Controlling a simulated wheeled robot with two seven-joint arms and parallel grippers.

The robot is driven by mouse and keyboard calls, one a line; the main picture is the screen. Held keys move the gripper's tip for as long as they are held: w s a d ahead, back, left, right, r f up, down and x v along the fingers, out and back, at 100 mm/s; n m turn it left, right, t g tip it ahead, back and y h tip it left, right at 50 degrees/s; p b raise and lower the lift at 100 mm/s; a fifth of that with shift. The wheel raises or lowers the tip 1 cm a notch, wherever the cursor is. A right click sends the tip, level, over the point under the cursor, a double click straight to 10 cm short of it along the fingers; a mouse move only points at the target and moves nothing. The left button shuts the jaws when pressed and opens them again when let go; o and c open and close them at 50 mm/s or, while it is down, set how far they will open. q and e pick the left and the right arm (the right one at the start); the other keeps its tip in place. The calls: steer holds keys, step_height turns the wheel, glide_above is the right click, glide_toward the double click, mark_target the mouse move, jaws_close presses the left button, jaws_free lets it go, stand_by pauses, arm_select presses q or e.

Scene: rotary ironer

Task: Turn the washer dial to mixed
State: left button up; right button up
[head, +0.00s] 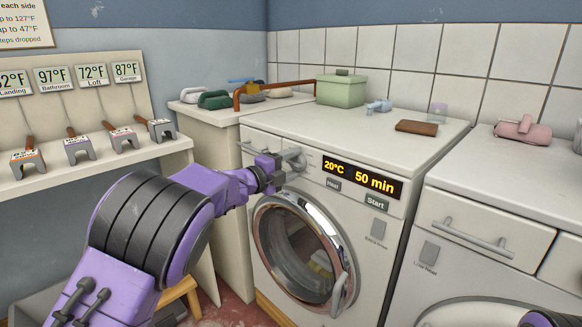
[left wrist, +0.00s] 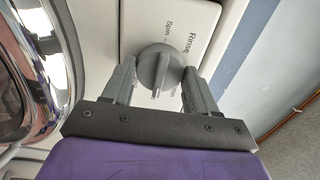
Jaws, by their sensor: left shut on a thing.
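The washer (head: 376,215) stands in the middle of the head view. Its display (head: 362,180) reads 20°C and 50 min. The grey dial (head: 293,158) is at the upper left of its front, mostly behind my gripper. In the left wrist view the dial (left wrist: 156,62) sits on a white panel marked Spin and Rinse; other labels are covered. My left gripper (head: 272,170) is at the dial, its fingers on both sides of the knob, shut on it, as the left wrist view (left wrist: 160,88) shows.
The round door (head: 303,252) below the dial is shut. Heat (head: 333,184) and Start (head: 376,203) buttons are right of the dial. A green box (head: 341,91) and a brown block (head: 416,127) lie on top. A second machine (head: 484,225) stands at right.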

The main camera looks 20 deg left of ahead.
arm_select(q)
steer(key=o, duration=1.1)
steer(key=shift+c, duration=0.2)
steer(key=v, duration=1)
steer(key=shift+s+b, duration=0.25)
steer(key=shift+b, duration=0.2)
steer(key=shift+a, duration=0.1)
